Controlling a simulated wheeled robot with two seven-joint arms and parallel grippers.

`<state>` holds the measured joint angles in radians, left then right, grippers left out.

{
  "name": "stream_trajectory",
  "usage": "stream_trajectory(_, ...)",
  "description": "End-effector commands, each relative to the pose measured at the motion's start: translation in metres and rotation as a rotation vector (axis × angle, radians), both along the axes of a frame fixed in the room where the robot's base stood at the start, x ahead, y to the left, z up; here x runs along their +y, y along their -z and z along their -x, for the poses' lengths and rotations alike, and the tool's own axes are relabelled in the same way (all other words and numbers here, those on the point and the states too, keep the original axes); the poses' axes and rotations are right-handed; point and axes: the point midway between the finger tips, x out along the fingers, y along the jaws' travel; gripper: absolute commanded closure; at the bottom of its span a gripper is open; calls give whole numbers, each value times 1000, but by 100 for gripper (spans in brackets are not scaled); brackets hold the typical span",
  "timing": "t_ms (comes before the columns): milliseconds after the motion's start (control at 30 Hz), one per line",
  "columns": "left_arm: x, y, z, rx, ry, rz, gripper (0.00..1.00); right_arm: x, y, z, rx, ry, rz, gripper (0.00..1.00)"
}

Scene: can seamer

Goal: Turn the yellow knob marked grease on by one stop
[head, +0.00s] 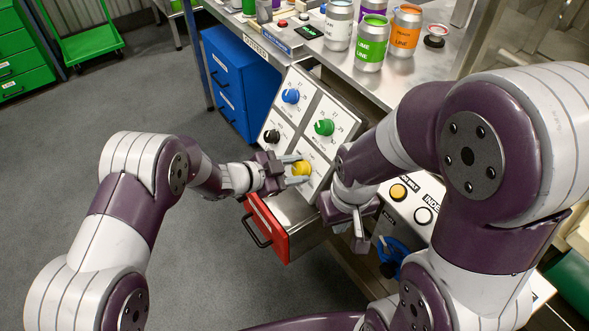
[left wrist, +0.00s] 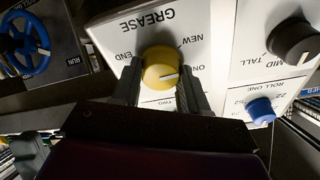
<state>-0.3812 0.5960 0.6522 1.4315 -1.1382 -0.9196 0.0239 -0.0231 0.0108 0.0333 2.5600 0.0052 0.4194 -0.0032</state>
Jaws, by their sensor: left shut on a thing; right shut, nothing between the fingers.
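The yellow knob (head: 301,168) sits on the lower part of a tilted white control panel (head: 318,110). In the left wrist view the yellow knob (left wrist: 160,68) is under the upside-down word GREASE, with the marks END, NEW, ON and TWO around it. Its white pointer line is directed to the right, near ON. My left gripper (head: 297,170) is shut on the yellow knob, one finger on each side, and its fingers (left wrist: 160,82) also show in the left wrist view. My right gripper (head: 358,235) is shut and empty, to the right of the panel.
Blue (head: 291,96), green (head: 324,127) and black (head: 271,136) knobs share the panel. A red-fronted drawer (head: 268,228) juts out below. A blue handwheel (head: 392,257) and lit button (head: 398,192) are at the right. Several cans stand on the bench above.

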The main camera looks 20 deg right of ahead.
Motion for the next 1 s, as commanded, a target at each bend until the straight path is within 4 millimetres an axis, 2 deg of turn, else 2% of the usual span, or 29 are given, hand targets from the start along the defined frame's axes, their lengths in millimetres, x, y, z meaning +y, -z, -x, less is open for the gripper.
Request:
stream_trajectory(500,0,1,0,-345,210,-126,87,0,7,0,0,0,0,100)
stream_trajectory(1000,0,0,0,-475,290,-173,87,0,9,0,0,0,0,100)
